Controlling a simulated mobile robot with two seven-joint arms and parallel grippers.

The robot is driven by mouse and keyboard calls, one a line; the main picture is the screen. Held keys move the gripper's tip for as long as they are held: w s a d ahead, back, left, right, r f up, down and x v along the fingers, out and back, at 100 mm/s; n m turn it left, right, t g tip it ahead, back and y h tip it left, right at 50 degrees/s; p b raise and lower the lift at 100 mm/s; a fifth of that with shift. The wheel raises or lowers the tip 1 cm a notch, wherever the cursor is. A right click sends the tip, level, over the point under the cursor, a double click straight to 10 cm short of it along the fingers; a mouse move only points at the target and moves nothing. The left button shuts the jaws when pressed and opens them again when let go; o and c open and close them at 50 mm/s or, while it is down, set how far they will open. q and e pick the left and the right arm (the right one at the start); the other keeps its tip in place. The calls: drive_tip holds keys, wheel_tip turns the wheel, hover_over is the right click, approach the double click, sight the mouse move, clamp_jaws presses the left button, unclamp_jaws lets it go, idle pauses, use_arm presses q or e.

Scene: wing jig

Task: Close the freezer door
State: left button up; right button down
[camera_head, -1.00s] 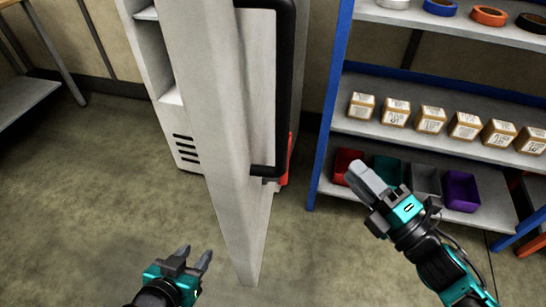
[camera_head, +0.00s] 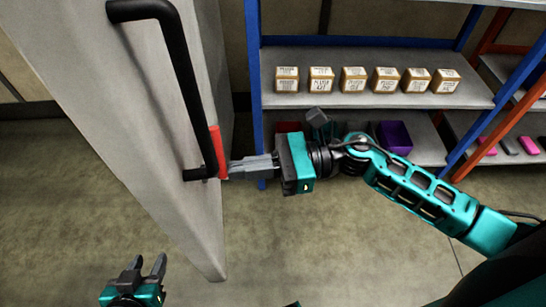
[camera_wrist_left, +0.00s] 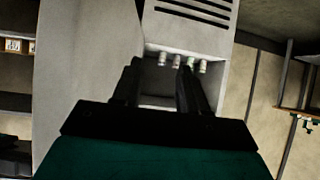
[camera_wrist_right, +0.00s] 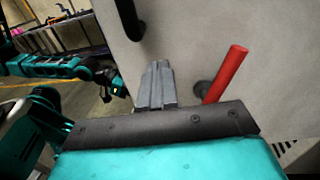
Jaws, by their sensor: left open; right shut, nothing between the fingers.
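The freezer door (camera_head: 110,110) is a tall pale grey panel filling the left of the head view, with a black bar handle (camera_head: 178,75). A red bar (camera_head: 219,152) shows beside the handle's lower end, and in the right wrist view (camera_wrist_right: 225,75). The door stands open; the left wrist view shows the vented freezer body (camera_wrist_left: 190,40) beside it. My right gripper (camera_head: 232,170) is shut and empty, its tips at the red bar; I cannot tell whether they touch. My left gripper (camera_head: 145,265) is open and empty, low at the left, apart from the handle.
A blue-framed shelf (camera_head: 410,72) with several small boxes (camera_head: 353,79) stands behind my right arm. A purple bin (camera_head: 395,138) is on its lower level. An orange-framed rack (camera_head: 490,140) is at the far right. The floor (camera_head: 330,240) in front is clear.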

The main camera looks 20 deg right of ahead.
sight(209, 174)
drive_tip(key=a, duration=0.2)
drive_tip(key=w+a+p, duration=0.1)
drive_tip(key=a, duration=0.2)
drive_tip(key=shift+a, duration=0.45)
